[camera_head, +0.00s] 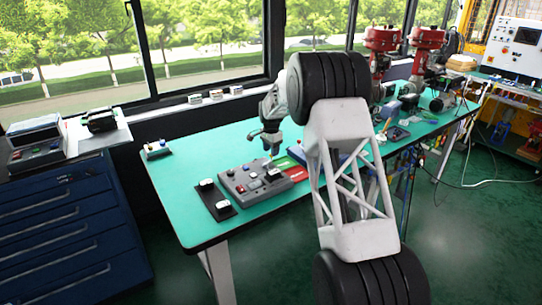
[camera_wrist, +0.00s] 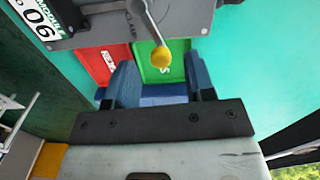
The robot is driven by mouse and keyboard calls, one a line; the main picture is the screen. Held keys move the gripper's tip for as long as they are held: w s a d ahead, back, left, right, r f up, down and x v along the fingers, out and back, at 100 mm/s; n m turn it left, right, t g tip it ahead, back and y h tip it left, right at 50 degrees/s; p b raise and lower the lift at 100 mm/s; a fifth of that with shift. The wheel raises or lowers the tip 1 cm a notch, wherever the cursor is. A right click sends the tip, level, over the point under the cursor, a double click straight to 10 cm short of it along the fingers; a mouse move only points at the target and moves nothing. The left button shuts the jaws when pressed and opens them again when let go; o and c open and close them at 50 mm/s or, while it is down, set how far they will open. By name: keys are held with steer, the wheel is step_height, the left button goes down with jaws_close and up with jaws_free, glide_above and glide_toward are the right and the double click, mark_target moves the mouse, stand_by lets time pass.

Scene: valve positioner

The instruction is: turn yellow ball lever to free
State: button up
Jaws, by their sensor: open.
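In the wrist view the yellow ball (camera_wrist: 161,57) sits at the end of a short pale lever (camera_wrist: 147,22). The lever comes out of a grey housing (camera_wrist: 200,15) at the top. The ball appears over the green plate (camera_wrist: 168,72), near its border with the red plate (camera_wrist: 103,62). My gripper (camera_wrist: 160,70) is open, with one blue finger on each side of the ball in the picture. I see no contact; the depth between fingertips and ball is hard to tell. In the head view my gripper (camera_head: 271,146) points down above the far side of the grey control panel (camera_head: 240,186).
A black strip with white-topped switches (camera_head: 216,201) lies left of the panel on the green table (camera_head: 180,215). A small switch block (camera_head: 157,151) stands at the table's far left. Red machines (camera_head: 425,45) stand at the back right. The table's left part is mostly clear.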

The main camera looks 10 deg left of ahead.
steer(key=shift+f, duration=1.45)
jaws_close()
